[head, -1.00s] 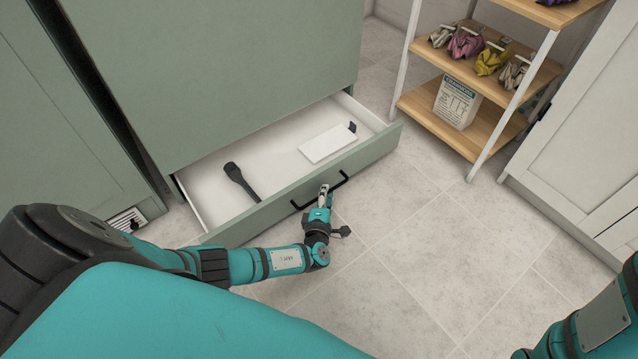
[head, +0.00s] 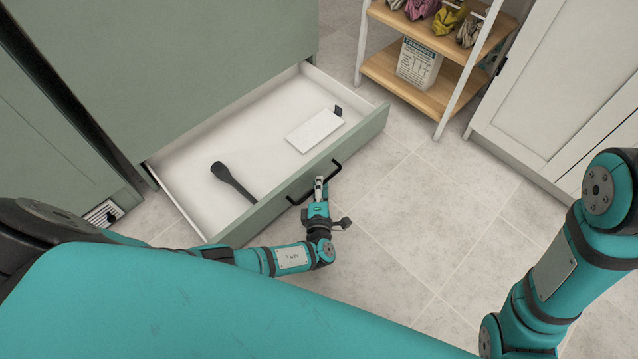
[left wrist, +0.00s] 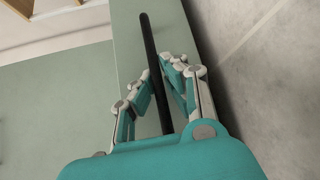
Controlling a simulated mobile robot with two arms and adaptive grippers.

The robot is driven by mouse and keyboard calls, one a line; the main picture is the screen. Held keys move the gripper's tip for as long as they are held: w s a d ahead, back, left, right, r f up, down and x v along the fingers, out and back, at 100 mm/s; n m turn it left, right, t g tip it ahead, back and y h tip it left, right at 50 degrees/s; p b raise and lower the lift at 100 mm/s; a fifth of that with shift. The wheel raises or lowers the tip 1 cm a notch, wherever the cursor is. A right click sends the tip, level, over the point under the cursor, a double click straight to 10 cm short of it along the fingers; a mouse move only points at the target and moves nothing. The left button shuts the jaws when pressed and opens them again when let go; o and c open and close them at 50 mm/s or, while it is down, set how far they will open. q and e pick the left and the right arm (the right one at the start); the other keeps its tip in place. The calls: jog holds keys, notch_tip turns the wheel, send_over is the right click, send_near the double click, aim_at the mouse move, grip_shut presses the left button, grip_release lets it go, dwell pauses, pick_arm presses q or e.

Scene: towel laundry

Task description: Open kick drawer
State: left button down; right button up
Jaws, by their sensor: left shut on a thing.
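The kick drawer (head: 230,135) stands pulled out at the foot of the green cabinet (head: 190,60), and its white inside shows. Its green front bears a black bar handle (head: 333,169). My left gripper (head: 319,184) is at the middle of this handle and shut on it. In the left wrist view the black handle (left wrist: 149,45) runs between the two fingers of my left gripper (left wrist: 160,85). My right arm shows at the right edge of the head view, but its gripper is out of sight.
A dark brush-like tool (head: 230,178) and a white flat board (head: 314,131) lie in the drawer. A shelf rack (head: 420,85) with a box (head: 418,64) stands at the back right. A white cabinet (head: 550,90) stands at the right. The tiled floor (head: 400,240) before the drawer is clear.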

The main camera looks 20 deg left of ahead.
pick_arm(q)
jog(key=c, duration=1.4)
grip_release()
jog(key=shift+r, duration=0.1)
jog(key=shift+r, duration=0.1)
